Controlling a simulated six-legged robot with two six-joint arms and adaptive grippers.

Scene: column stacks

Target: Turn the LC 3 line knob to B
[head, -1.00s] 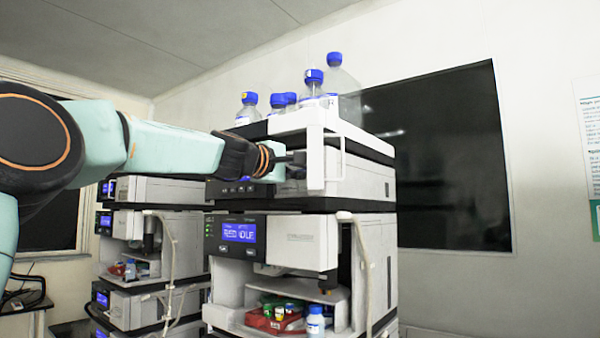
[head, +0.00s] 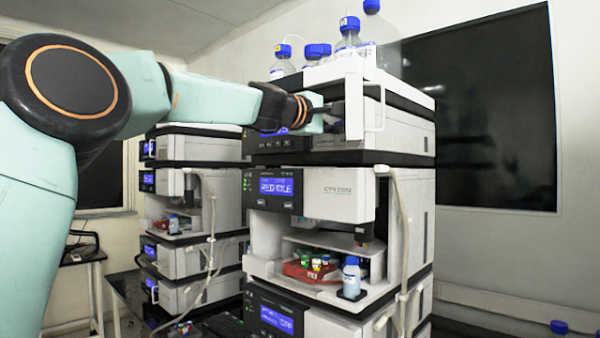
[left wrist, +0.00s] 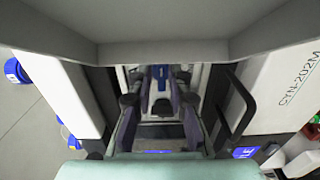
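My left gripper (head: 330,116) is at the front of the top module (head: 398,118) of the near instrument stack, beside a white frame-like bracket (head: 356,98). In the left wrist view its dark fingers (left wrist: 160,104) stand apart. A narrow blue and white shape (left wrist: 160,78) shows between them; I cannot tell if they touch it. The LC 3 line knob and its marks cannot be made out; the gripper and bracket cover that part of the front. My right gripper is in neither view.
Several blue-capped bottles (head: 348,35) stand on top of the near stack. Below, a lit display (head: 275,187) and an open bay with a red tray (head: 312,272) and a small bottle (head: 351,275) show. A second stack (head: 172,205) stands behind to the left. Tubing (head: 404,225) hangs at the near stack's right.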

